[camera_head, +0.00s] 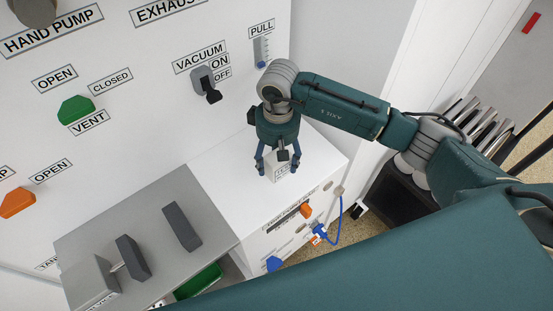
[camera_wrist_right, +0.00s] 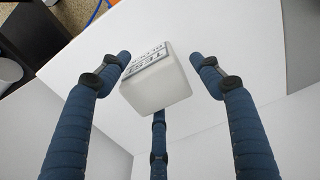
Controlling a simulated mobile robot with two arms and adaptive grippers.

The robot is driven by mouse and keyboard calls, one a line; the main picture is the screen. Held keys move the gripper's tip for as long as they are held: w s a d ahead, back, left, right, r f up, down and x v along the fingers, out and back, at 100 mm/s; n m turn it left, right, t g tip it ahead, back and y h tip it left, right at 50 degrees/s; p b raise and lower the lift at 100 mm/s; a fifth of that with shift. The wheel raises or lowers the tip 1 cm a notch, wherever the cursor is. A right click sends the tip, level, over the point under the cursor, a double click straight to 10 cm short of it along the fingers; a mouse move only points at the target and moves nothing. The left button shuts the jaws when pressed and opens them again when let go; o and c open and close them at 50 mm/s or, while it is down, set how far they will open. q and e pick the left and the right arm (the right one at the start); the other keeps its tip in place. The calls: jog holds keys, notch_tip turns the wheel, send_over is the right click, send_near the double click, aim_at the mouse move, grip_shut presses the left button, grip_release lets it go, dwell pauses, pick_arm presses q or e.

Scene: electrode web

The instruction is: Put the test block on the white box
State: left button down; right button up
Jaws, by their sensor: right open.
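The test block (camera_head: 284,176) is a small whitish cube with a printed label, on the top of the white box (camera_head: 225,178). It also shows in the right wrist view (camera_wrist_right: 158,86), where the label reads "TEST" and it appears to rest on the white surface. My right gripper (camera_head: 279,168) is directly above it with fingers pointing down. The blue fingers are spread around the block, with visible gaps on both sides in the wrist view; the third finger is partly hidden behind the block. My left gripper is not in view.
A grey surface with dark grey blocks (camera_head: 182,226) lies left of the white box. The wall panel behind carries a vacuum switch (camera_head: 204,80) and a green vent knob (camera_head: 76,109). A blue cable (camera_head: 338,222) hangs at the box's front. The box top left of the gripper is clear.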

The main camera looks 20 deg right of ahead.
notch_tip(320, 180, up, 12)
jog(key=b, duration=0.1)
jog(key=shift+f+b, duration=0.25)
jog(key=shift+b, duration=0.1)
jog(key=shift+s+d+f, duration=0.1)
jog(key=shift+s, duration=0.05)
